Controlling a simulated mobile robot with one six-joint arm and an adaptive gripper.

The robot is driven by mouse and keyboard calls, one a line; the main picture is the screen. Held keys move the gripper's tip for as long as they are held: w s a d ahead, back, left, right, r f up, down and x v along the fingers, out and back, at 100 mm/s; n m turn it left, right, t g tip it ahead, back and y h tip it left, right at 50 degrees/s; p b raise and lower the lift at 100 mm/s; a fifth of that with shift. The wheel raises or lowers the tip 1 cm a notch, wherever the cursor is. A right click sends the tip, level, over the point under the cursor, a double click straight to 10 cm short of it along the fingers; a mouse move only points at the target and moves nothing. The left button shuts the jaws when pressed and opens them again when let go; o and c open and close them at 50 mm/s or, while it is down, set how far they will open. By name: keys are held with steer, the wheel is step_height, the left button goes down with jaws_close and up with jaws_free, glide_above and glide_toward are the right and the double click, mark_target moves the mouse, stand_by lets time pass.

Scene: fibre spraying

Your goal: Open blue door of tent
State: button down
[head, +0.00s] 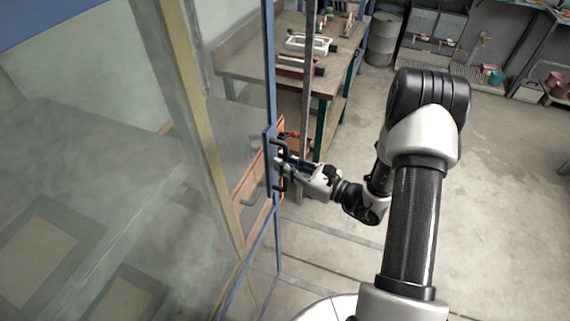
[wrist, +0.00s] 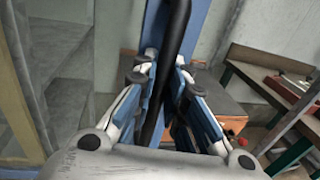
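The tent door has a narrow blue frame (head: 271,75) and clear panels. It stands left of centre in the head view; its blue upright also shows in the wrist view (wrist: 207,25). A black bar handle (head: 281,181) is fixed to this upright. In the wrist view the handle (wrist: 177,25) runs down between my fingers. My gripper (head: 283,163) is at the handle, with a finger on each side and the fingertips (wrist: 166,65) close against the bar. The gripper looks shut on it. I cannot tell whether the door is ajar.
A workbench (head: 243,62) with tools stands behind the door. An orange cabinet (head: 253,165) shows behind the handle. A grey barrel (head: 382,40) and sinks (head: 435,35) are at the back. The floor (head: 500,200) right of my arm is clear.

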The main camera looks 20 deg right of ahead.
steer(key=c, duration=1.6)
jaws_free()
steer(key=shift+s, duration=0.1)
steer(key=v, duration=1.2)
